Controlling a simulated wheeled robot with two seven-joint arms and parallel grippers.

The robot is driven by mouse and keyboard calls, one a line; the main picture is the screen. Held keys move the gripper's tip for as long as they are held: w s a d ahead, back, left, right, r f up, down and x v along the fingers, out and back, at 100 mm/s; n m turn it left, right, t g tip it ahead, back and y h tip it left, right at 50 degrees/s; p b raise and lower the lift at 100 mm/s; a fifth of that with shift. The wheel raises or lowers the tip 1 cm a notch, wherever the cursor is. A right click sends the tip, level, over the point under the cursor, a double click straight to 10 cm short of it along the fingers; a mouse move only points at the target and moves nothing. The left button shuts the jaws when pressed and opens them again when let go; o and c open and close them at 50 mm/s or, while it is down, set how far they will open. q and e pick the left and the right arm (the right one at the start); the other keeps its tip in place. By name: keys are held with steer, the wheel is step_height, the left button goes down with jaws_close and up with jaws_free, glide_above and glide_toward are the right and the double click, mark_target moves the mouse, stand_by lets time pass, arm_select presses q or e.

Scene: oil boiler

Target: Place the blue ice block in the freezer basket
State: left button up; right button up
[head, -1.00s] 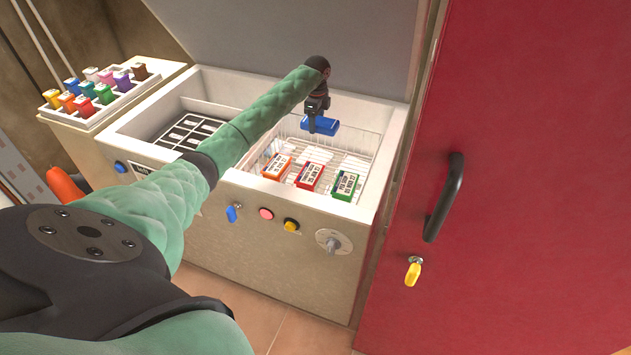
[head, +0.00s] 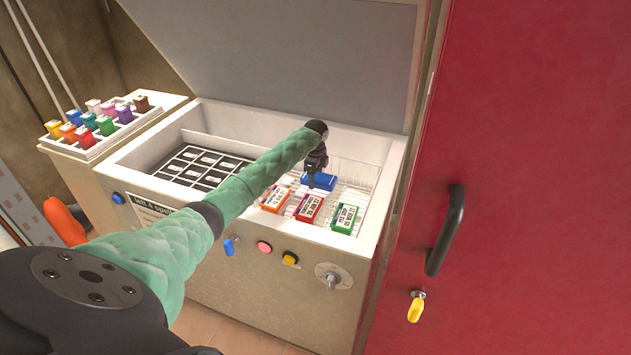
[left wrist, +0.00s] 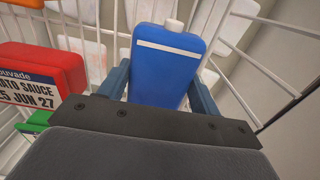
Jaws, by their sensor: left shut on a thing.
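The blue ice block (head: 319,182) is inside the freezer's right side, behind the red box. It also shows in the left wrist view (left wrist: 165,70), with a white cap and white stripe. My left gripper (head: 314,172) reaches down into the freezer and is shut on the block, one finger on each side. The white wire freezer basket (head: 362,170) surrounds the block. I cannot tell whether the block touches the basket floor. My right gripper is not in view.
Orange (head: 274,199), red (head: 309,207) and green (head: 344,218) boxes stand along the basket's front. The freezer lid (head: 290,60) is raised. A dark grid (head: 200,165) fills the left compartment. A red door (head: 530,180) stands at the right.

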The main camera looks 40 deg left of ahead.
mark_target(316, 176)
arm_select(q)
steer(key=shift+f, duration=1.05)
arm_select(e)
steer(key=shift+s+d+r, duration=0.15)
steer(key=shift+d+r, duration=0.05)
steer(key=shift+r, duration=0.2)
arm_select(q)
steer(key=shift+f, duration=0.1)
steer(key=o, duration=1.2)
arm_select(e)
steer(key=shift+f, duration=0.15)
arm_select(q)
steer(key=shift+r, duration=0.6)
step_height(316, 176, up, 10)
steer(key=shift+f+b, duration=0.1)
steer(key=shift+b, duration=0.85)
steer(key=shift+r, duration=0.6)
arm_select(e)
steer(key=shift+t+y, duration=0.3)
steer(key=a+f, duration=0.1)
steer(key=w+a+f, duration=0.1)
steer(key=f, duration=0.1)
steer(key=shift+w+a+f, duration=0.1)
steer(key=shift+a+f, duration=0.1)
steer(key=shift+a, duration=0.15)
